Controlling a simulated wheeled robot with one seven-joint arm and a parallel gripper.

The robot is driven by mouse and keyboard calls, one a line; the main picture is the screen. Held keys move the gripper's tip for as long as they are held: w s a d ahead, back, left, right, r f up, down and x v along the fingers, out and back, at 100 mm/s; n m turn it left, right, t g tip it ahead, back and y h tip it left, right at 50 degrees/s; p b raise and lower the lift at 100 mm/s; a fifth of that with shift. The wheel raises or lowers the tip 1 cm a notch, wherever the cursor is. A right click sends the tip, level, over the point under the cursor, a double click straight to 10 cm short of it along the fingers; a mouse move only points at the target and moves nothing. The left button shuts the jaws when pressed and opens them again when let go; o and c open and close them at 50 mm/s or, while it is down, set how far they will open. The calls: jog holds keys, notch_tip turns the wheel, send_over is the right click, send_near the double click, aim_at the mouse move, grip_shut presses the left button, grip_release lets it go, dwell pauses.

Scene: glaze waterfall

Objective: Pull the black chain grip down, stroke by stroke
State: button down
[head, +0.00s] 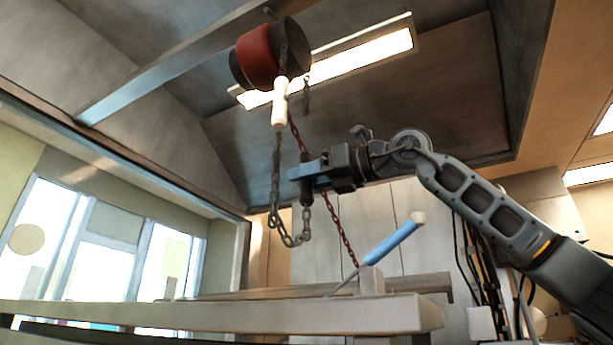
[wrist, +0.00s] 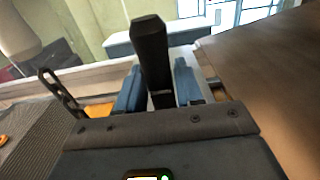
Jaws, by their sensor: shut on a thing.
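The black chain grip (head: 306,184) hangs upright on a dark chain below the hoist. My gripper (head: 308,172) is shut on it, coming from the right. In the wrist view the black grip (wrist: 150,55) stands between my two blue fingers (wrist: 158,90). The hoist (head: 268,55), a dark drum with a red band, hangs from a beam above. A cream grip (head: 280,102) sits higher on the other fall of the hand chain, close under the drum. The grey hand chain (head: 277,165) loops below both grips. A rusty load chain (head: 335,220) runs down behind my gripper.
A pale wooden rail (head: 220,314) crosses the foreground. A lever with a blue handle (head: 395,242) rises above it, right of the chains. A lit ceiling lamp (head: 350,62) lies behind the hoist. Windows (head: 105,250) are at the left. The air below the chain loop is clear down to the rail.

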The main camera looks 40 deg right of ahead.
aim_at(311, 204)
jog(key=shift+f+b, duration=2.25)
jog(key=shift+f, duration=0.75)
jog(key=shift+r, duration=0.1)
notch_tip(311, 204, up, 17)
jog(key=p, duration=1.2)
jog(key=shift+r+p, duration=0.15)
jog(key=shift+p, duration=0.25)
notch_tip(311, 204, down, 18)
jog(key=b, duration=1.5)
jog(key=shift+r, duration=0.4)
